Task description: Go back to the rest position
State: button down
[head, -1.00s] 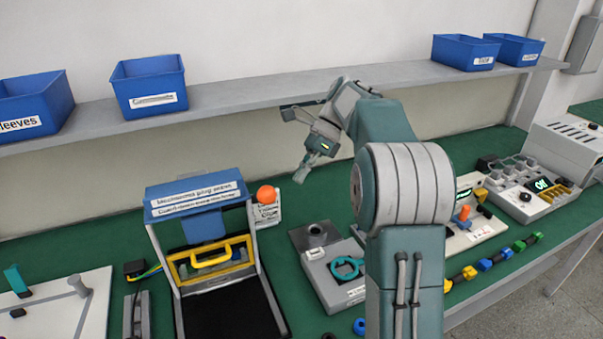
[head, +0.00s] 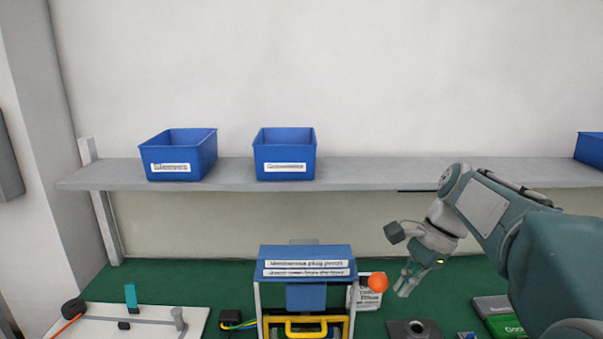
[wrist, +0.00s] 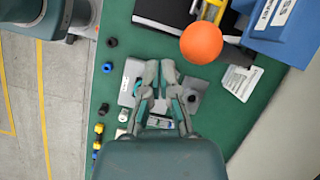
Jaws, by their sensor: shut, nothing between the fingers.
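My gripper (head: 408,285) is raised above the green bench, to the right of the blue-topped press (head: 306,263). It hangs below the shelf front, pointing down, with nothing in it. In the wrist view my gripper (wrist: 159,68) shows its fingertips close together above a grey device on the bench. An orange ball (head: 377,282) sits at the right side of the press, left of my gripper. The same orange ball (wrist: 201,43) is large in the wrist view, apart from the fingers.
A grey shelf (head: 370,172) runs along the wall behind, carrying blue bins (head: 284,155). A white board (head: 130,322) lies at left. Several small black, yellow and blue parts lie along the bench edge in the wrist view. The air around my gripper is clear.

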jog(key=s+a+f+n+t+h, duration=0.1)
jog(key=s+f+n+t+h, duration=0.1)
jog(key=s+n, duration=0.5)
jog(key=s+a+f+n+t+h, duration=0.1)
jog(key=s+f+n+t+h, duration=0.2)
jog(key=s+n, duration=0.3)
jog(key=s+f+t, duration=0.1)
jog(key=s, duration=0.3)
jog(key=shift+s+a+n, duration=0.4)
